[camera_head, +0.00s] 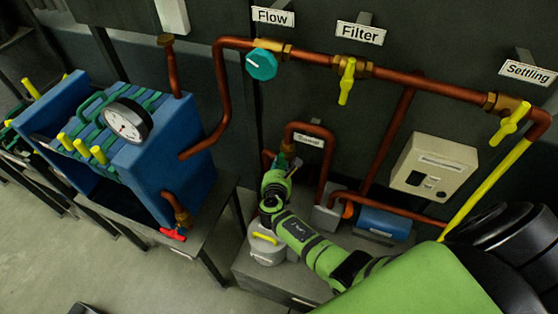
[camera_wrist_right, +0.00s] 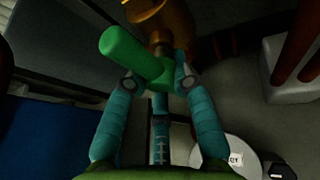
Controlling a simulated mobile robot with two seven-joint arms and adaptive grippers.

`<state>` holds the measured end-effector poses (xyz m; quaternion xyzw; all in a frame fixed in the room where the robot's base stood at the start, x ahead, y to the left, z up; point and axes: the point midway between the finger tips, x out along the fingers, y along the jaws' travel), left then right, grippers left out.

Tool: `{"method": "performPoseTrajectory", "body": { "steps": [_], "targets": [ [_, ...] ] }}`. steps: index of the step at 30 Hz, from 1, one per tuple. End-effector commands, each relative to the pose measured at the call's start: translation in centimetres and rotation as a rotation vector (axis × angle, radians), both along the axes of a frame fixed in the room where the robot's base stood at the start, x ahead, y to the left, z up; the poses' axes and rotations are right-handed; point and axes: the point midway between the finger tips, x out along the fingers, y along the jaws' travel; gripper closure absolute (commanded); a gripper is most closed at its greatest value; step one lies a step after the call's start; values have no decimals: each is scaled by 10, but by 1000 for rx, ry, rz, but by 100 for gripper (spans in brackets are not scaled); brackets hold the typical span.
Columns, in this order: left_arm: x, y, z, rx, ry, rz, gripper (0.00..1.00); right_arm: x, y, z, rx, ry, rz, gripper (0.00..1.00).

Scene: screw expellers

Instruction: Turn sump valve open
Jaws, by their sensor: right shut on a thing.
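The valve has a green handle (camera_wrist_right: 135,58) on a brass body (camera_wrist_right: 163,20) in the right wrist view. My right gripper (camera_wrist_right: 158,82) is shut on this handle, with teal fingers on both sides of it. In the head view my green right arm reaches in from the lower right, and my right gripper (camera_head: 285,168) is at the small copper pipe loop (camera_head: 310,128) under the main pipe. There the gripper hides most of the valve. My left gripper is not in view.
A main copper pipe (camera_head: 415,82) carries a teal knob (camera_head: 261,64) and yellow valve handles (camera_head: 347,82). A blue filter press (camera_head: 165,140) with a gauge (camera_head: 128,120) stands left. A grey lidded can (camera_head: 266,250), a blue motor (camera_head: 383,222) and a beige control box (camera_head: 433,167) are close to my arm.

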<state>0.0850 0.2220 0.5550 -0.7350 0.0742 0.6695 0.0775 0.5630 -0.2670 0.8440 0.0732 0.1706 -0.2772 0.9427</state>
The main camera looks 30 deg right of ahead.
Motion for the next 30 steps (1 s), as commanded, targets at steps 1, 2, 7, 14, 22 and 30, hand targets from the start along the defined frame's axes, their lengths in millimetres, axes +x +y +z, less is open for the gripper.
{"method": "performPoseTrajectory", "body": {
  "steps": [1, 2, 7, 14, 22, 30],
  "targets": [
    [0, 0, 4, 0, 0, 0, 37, 0, -1, 2, -13, 12, -2, 100],
    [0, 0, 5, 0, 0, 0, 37, 0, -1, 2, -20, 18, -1, 100],
    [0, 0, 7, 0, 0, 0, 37, 0, -1, 1, -40, 39, -1, 100],
    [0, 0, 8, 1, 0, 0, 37, 0, -1, 0, -46, 46, 0, 100],
    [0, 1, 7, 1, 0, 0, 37, 0, -1, 0, -45, 45, -1, 51],
    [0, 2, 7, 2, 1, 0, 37, 0, -1, 0, -43, 45, -1, 50]
  ]
}}
